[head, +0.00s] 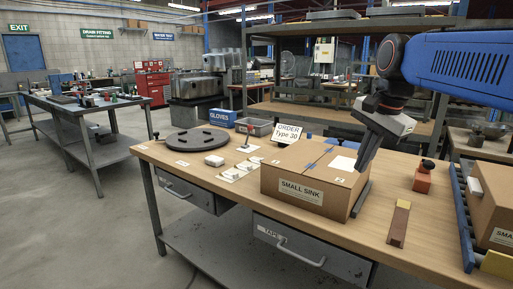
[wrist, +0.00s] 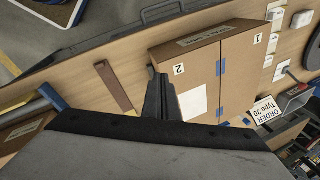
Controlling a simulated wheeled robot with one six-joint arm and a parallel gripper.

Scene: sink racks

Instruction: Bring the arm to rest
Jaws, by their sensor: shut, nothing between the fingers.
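My gripper (head: 366,158) is at the right of the head view, pointing down above the right end of a closed cardboard box marked SMALL SINK (head: 300,192). Its fingers are together with nothing between them. In the wrist view the gripper (wrist: 153,72) shows as dark fingers beside the box (wrist: 228,62), whose top carries blue tape, a white label and the numbers 1 and 2. I cannot tell whether the fingers touch the box. My blue arm reaches in from the upper right of the head view.
The box stands on a wooden workbench (head: 372,238). A red block with a black knob (head: 423,178) and a brown bar (head: 399,224) lie to its right. Another box (head: 492,205) stands at the far right. A dark round plate (head: 199,141) and an order card (head: 287,134) are on the left.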

